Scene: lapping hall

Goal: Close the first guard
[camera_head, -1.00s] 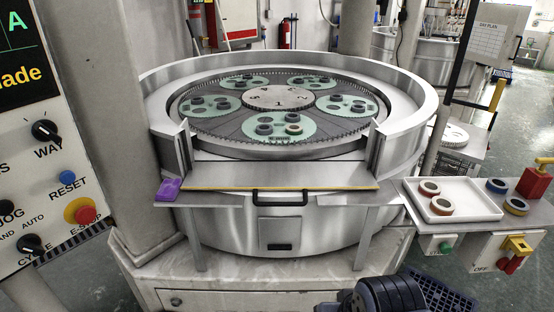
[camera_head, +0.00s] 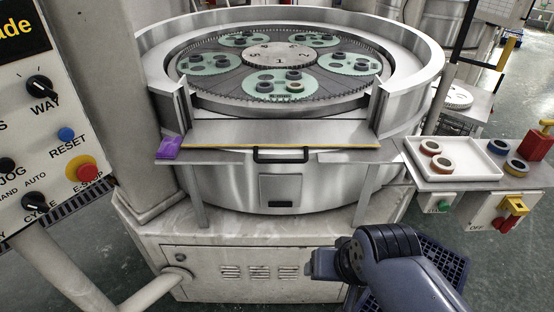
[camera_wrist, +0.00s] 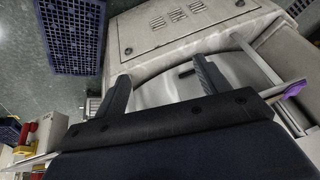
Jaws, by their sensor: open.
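The front guard (camera_head: 280,133) of the round lapping machine is a grey metal panel folded down between two upright posts, leaving the front of the rim open. A black bar handle (camera_head: 281,156) is on its front edge. In the head view my arm is low at the right, in front of the machine and below the guard; the fingers cannot be made out there.
A purple cloth (camera_head: 169,147) lies at the guard's left end. A white tray (camera_head: 458,173) with rings sits on the right side shelf. A control panel (camera_head: 40,130) stands at left. A blue crate (camera_head: 440,270) is on the floor behind my arm. The machine's plate holds several green carriers.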

